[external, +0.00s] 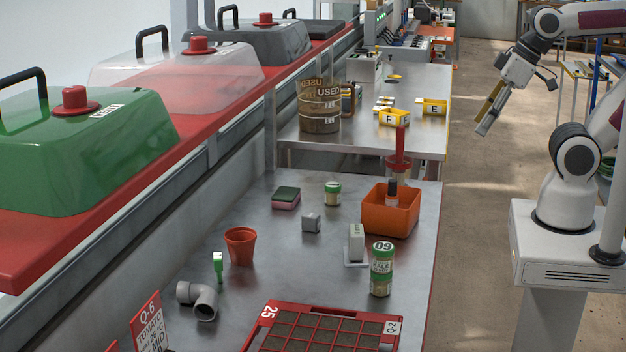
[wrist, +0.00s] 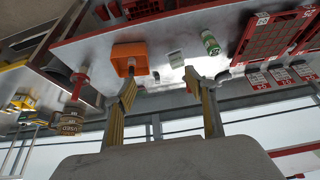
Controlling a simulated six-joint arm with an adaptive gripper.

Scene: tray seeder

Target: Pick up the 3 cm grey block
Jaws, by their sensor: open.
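The grey block (external: 311,222), a small cube, rests on the metal table in the external view, between the sponge and the upright pale block. I cannot make it out with certainty in the wrist view. My gripper (external: 486,117) is raised to the right of the table, over the aisle, well apart from the block. In the wrist view my gripper (wrist: 163,88) has its two yellow-backed fingers spread wide, with nothing held between them.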

